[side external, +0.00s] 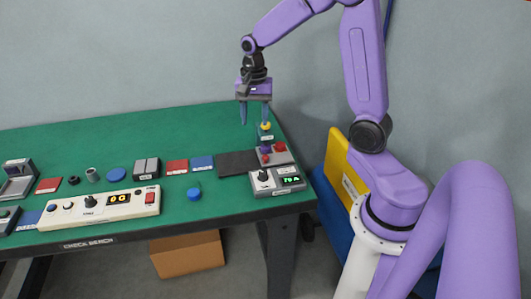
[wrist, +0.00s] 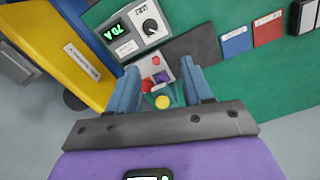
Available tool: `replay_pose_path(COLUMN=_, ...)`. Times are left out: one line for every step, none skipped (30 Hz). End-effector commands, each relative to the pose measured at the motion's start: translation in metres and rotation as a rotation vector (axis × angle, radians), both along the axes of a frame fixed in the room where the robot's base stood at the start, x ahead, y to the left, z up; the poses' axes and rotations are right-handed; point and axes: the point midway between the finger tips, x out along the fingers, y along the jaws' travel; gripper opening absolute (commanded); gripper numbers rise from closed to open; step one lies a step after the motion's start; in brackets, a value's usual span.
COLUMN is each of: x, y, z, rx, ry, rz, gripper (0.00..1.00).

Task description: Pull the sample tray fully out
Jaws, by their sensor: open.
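My gripper (side external: 256,116) is open and empty, pointing down above the right end of the green bench. In the wrist view its two blue fingers (wrist: 160,66) stand apart. Below and between them is a small light-grey unit (side external: 280,156) with a red knob (side external: 279,147) and a purple part (wrist: 160,77). A yellow ball-shaped knob (side external: 266,126) is beside that unit, just under the fingers in the side view; it also shows in the wrist view (wrist: 162,101). I cannot tell which part is the sample tray.
A dial unit with a green display (side external: 277,181) is at the bench's front right corner. A dark flat pad (side external: 238,163) lies left of the grey unit. A white control panel (side external: 98,207) lies along the front edge. The bench's back is clear.

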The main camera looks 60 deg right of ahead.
Motion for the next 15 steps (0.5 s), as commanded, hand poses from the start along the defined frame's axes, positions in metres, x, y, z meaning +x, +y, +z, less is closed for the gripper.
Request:
replay_pose_path(x=0.006, y=-0.018, z=-0.003, rx=0.000, ry=0.003, rz=-0.102, gripper=0.50)
replay_pose_path(x=0.008, y=-0.027, z=-0.005, rx=0.001, ry=0.004, rz=-0.158, gripper=0.50)
replay_pose_path(x=0.011, y=-0.039, z=-0.007, rx=0.001, ry=0.004, rz=-0.227, gripper=0.50)
replay_pose_path(x=0.012, y=-0.047, z=-0.008, rx=0.001, ry=0.004, rz=-0.274, gripper=0.50)
replay_pose_path(x=0.013, y=-0.055, z=-0.009, rx=0.001, ry=0.005, rz=-0.317, gripper=0.50)
replay_pose_path(x=0.014, y=-0.063, z=-0.010, rx=0.001, ry=0.005, rz=-0.366, gripper=0.50)
replay_pose_path(x=0.015, y=-0.068, z=-0.011, rx=0.002, ry=0.005, rz=-0.395, gripper=0.50)
replay_pose_path(x=0.015, y=-0.073, z=-0.012, rx=0.002, ry=0.005, rz=-0.422, gripper=0.50)
replay_pose_path(x=0.016, y=-0.077, z=-0.013, rx=0.001, ry=0.006, rz=-0.448, gripper=0.50)
replay_pose_path(x=0.016, y=-0.080, z=-0.013, rx=0.001, ry=0.006, rz=-0.464, gripper=0.50)
replay_pose_path(x=0.016, y=-0.082, z=-0.014, rx=0.002, ry=0.006, rz=-0.475, gripper=0.50)
replay_pose_path(x=0.016, y=-0.084, z=-0.015, rx=0.002, ry=0.006, rz=-0.484, gripper=0.50)
replay_pose_path(x=0.016, y=-0.084, z=-0.016, rx=0.002, ry=0.006, rz=-0.488, gripper=0.50)
replay_pose_path(x=0.016, y=-0.084, z=-0.018, rx=0.001, ry=0.007, rz=-0.489, gripper=0.50)
replay_pose_path(x=0.016, y=-0.085, z=-0.021, rx=0.001, ry=0.007, rz=-0.489, gripper=0.50)
